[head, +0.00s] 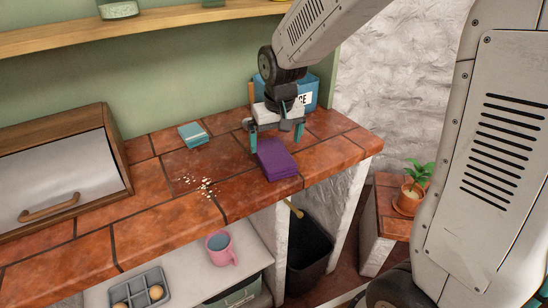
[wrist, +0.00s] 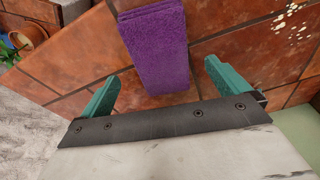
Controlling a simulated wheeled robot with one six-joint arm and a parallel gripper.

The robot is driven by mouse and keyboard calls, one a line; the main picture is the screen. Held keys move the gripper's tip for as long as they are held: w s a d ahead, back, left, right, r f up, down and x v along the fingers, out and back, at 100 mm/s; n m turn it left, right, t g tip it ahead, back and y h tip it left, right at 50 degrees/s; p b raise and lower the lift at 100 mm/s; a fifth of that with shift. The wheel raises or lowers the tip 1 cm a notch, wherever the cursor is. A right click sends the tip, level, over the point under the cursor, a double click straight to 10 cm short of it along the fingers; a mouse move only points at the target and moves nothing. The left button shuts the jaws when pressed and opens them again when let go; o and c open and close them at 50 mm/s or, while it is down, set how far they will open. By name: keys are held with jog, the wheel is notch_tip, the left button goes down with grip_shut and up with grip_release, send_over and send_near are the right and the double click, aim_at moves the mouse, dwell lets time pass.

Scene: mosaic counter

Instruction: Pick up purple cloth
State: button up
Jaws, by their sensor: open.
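The purple cloth (head: 277,160) lies folded in a flat rectangle on the red tiled counter, near its front right edge. In the wrist view the cloth (wrist: 155,45) sits ahead of and partly between the two teal fingertips. My gripper (head: 276,140) is above the counter at the cloth's back end, pointing down. Its fingers are spread wide with nothing between them that I can see being held. The wrist view also shows my gripper (wrist: 162,83) open, with a finger on either side of the cloth's near end and a gap to each.
A folded teal cloth (head: 193,134) and scattered crumbs (head: 205,187) lie left of the purple cloth. A blue labelled container (head: 310,92) stands close behind my gripper. A bread box (head: 70,165) is at the left. A wooden shelf (head: 170,20) runs above. A potted plant (head: 412,190) stands right.

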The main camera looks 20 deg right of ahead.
aim_at(274, 153)
jog(key=f, duration=0.1)
jog(key=w+f, duration=0.1)
jog(key=f, duration=0.3)
jog(key=shift+w, duration=0.25)
jog(key=c, duration=1)
jog(key=shift+r, duration=0.1)
jog(key=shift+c, duration=0.2)
jog(key=shift+r, duration=0.6)
notch_tip(274, 153, up, 2)
jog(key=shift+r, duration=0.15)
jog(key=s+r, duration=0.1)
jog(key=s, duration=1.5)
jog(key=shift+r, duration=0.15)
jog(key=shift+o, duration=0.6)
jog(key=shift+d, duration=0.1)
